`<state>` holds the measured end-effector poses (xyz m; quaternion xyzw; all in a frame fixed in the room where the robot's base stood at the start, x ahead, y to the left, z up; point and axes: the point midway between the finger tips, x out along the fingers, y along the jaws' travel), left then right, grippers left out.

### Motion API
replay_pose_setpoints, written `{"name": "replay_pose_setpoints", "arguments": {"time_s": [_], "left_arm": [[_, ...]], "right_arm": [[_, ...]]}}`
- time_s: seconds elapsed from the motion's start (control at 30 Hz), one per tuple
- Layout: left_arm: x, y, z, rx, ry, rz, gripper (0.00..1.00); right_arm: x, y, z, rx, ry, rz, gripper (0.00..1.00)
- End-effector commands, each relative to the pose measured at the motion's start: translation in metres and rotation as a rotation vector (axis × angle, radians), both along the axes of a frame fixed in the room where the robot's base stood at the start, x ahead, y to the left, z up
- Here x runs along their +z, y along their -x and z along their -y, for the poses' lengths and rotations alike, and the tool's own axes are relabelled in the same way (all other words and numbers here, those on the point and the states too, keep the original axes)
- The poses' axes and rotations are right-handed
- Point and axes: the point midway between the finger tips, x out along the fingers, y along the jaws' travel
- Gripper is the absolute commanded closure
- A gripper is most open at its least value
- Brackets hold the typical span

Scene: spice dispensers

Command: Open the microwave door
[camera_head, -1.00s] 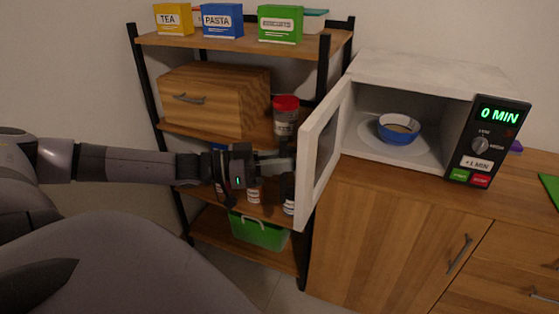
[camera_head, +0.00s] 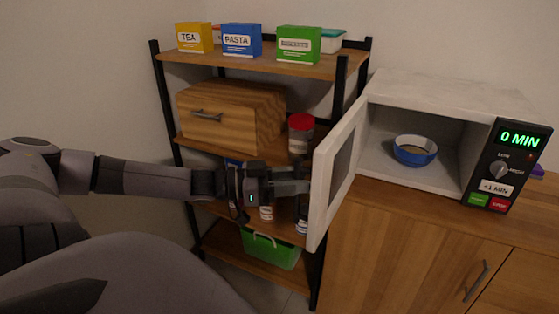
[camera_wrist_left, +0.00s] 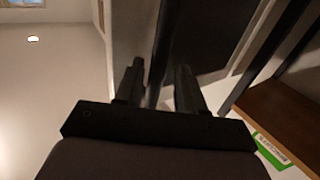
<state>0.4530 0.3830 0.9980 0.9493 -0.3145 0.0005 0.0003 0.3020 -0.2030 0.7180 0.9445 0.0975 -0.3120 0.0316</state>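The white microwave (camera_head: 440,97) stands on the wooden counter at the right. Its door (camera_head: 320,190) is swung wide open to the left, so the inside shows, with a blue and white bowl (camera_head: 415,152) in it. My left gripper (camera_head: 304,180) is at the outer face of the door, its fingers pointing at it. In the left wrist view the two fingers (camera_wrist_left: 158,85) are apart, with a dark bar (camera_wrist_left: 165,40) showing between them. I cannot tell whether they touch it. My right gripper is not in view.
A shelf rack (camera_head: 160,100) behind my left arm holds boxes, a wooden bread box (camera_head: 230,115), a red-lidded jar (camera_head: 300,133) and a green bin (camera_head: 270,248). The microwave panel (camera_head: 506,165) reads 0 MIN. Wooden cabinets (camera_head: 400,245) stand below the open door.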

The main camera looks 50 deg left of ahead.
Motion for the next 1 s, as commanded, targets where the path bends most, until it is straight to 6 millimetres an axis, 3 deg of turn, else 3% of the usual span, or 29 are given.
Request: {"name": "replay_pose_setpoints", "arguments": {"time_s": [0.2, 0.5, 1.0], "left_arm": [[0.006, 0.016, -0.013, 0.003, -0.001, -0.005, 0.61], [0.002, 0.034, -0.027, 0.003, -0.001, -0.003, 0.61], [0.001, 0.05, -0.039, 0.003, 0.001, 0.001, 0.61]], "right_arm": [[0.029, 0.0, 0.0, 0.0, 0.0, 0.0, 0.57], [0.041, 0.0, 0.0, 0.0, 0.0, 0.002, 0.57], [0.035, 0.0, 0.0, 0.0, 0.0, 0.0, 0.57]]}}
